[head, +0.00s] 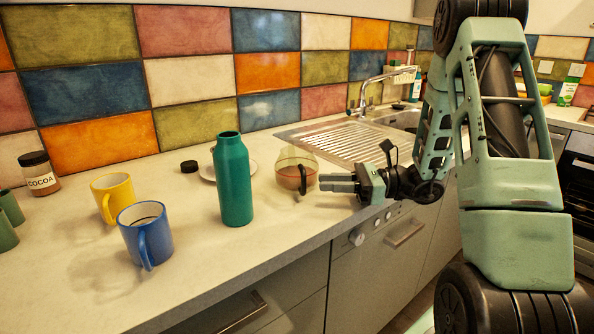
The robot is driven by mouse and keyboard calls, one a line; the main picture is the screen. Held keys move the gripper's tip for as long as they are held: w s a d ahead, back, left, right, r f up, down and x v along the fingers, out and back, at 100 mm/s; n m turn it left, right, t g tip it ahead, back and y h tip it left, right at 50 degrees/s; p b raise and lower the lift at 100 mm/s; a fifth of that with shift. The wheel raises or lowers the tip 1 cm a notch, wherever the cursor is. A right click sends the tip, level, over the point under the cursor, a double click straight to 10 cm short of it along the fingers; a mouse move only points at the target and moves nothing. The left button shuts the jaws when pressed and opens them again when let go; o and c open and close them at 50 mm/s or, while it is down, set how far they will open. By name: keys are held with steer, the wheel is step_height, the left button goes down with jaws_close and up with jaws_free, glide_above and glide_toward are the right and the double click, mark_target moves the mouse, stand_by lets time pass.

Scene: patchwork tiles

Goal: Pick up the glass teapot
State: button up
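The glass teapot (287,174) stands upright on the counter, right of the green bottle. It is see-through, with a tapered top, a reddish line around its body and a dark handle (303,180) on the side toward my gripper. My gripper (323,183) is just right of the teapot, level with its lower body, with its fingers pointing left at the handle. The fingertips look close to the handle, but I cannot tell whether they touch it. The fingers show nearly side-on, so the gap between them is unclear.
A tall green bottle (233,185) stands close left of the teapot, before a white plate (207,171). A blue mug (146,236), yellow mug (113,198) and cocoa jar (40,175) stand further left. The sink drainboard (340,142) lies behind. The counter's front edge runs below my gripper.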

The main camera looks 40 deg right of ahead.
mark_target(297, 167)
steer(key=x, duration=0.8)
jaws_close()
